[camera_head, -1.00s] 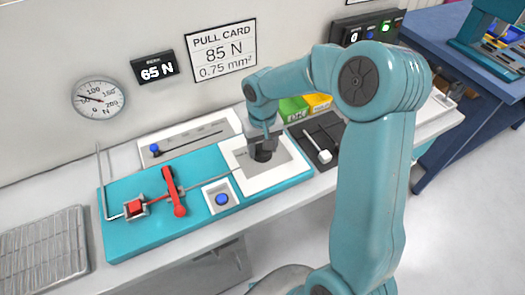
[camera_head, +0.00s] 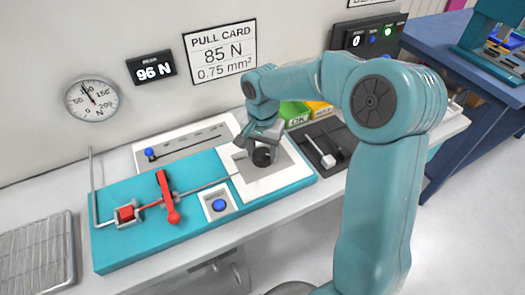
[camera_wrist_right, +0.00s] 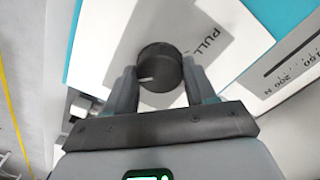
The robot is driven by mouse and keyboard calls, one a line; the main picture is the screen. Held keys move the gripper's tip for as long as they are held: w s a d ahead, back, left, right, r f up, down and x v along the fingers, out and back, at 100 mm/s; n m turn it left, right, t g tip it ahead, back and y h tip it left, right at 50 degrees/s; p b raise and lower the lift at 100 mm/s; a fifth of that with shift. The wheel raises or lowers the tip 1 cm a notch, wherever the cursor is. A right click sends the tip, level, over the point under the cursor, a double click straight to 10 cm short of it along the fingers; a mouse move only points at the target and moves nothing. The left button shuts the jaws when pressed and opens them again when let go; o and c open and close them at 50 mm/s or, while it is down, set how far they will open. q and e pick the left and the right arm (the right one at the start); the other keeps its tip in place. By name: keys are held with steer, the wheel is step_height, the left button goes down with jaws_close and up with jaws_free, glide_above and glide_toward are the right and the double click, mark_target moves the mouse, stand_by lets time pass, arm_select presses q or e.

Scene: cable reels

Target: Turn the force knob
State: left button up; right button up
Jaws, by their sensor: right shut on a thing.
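The black round force knob (camera_head: 262,157) sits on a white panel at the right end of the teal test bench (camera_head: 140,245). My right gripper (camera_head: 264,143) comes down over it. In the right wrist view the knob (camera_wrist_right: 160,68), with a white pointer mark, lies between both fingers of the right gripper (camera_wrist_right: 161,85), which is shut on it. The digital display (camera_head: 151,68) reads 96 N. The dial gauge (camera_head: 92,101) has its needle near 100. The pull card (camera_head: 221,53) reads 85 N, 0.75 mm². My left gripper is not in view.
A red lever (camera_head: 168,197), a red clamp block (camera_head: 127,213) and a blue button (camera_head: 219,205) are on the bench left of the knob. A wire rack (camera_head: 38,255) lies at the far left. Green and yellow bins (camera_head: 295,113) stand behind the gripper.

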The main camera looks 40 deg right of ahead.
mark_target(263, 153)
stand_by(0.3)
steer(key=o, duration=1.1)
steer(key=shift+c, duration=0.2)
step_height(263, 153, up, 16)
steer(key=p, duration=0.1)
steer(key=shift+r, duration=0.2)
